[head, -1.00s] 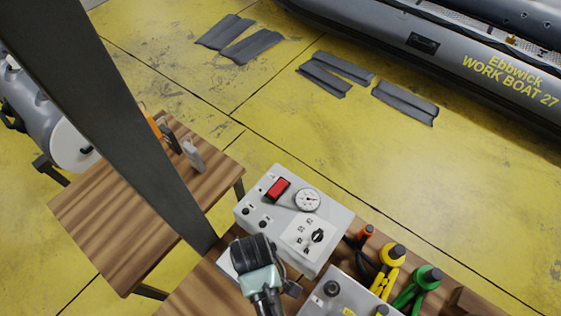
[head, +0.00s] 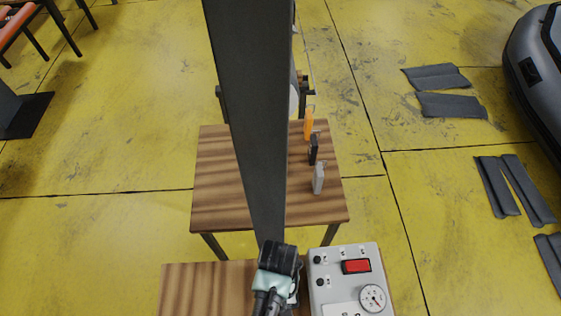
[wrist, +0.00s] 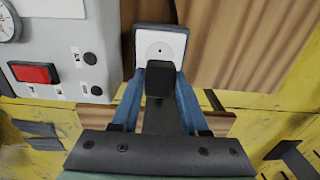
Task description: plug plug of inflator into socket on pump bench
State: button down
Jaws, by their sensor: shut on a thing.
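My gripper (wrist: 160,76) shows blue fingers in the wrist view, shut on a black block-shaped plug (wrist: 160,84). A white socket plate (wrist: 160,48) with a round outline and a small dark centre lies just beyond the plug. The plug's far end overlaps the plate's lower part; I cannot tell whether they touch. In the head view my gripper (head: 278,262) is at the lower middle, over the wooden pump bench (head: 195,285), left of a grey control box (head: 335,262). The plug and the socket are hidden there.
The box carries a red switch (head: 356,266) and a round gauge (head: 372,298). Beyond the bench stands a wooden table (head: 215,165) with orange, black and grey upright items on its right side. Dark flat pieces (head: 450,105) lie on the yellow floor near a grey boat (head: 540,85).

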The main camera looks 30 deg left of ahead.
jog(key=shift+f+b, duration=2.8)
jog(key=shift+b, duration=0.05)
jog(key=shift+p, duration=0.85)
jog(key=shift+f+b, duration=0.4)
jog(key=shift+f, duration=0.15)
jog(key=shift+c, duration=1.7)
grip_release()
notch_tip(320, 180, up, 13)
jog(key=shift+f+b, duration=0.1)
jog(key=shift+b, duration=0.4)
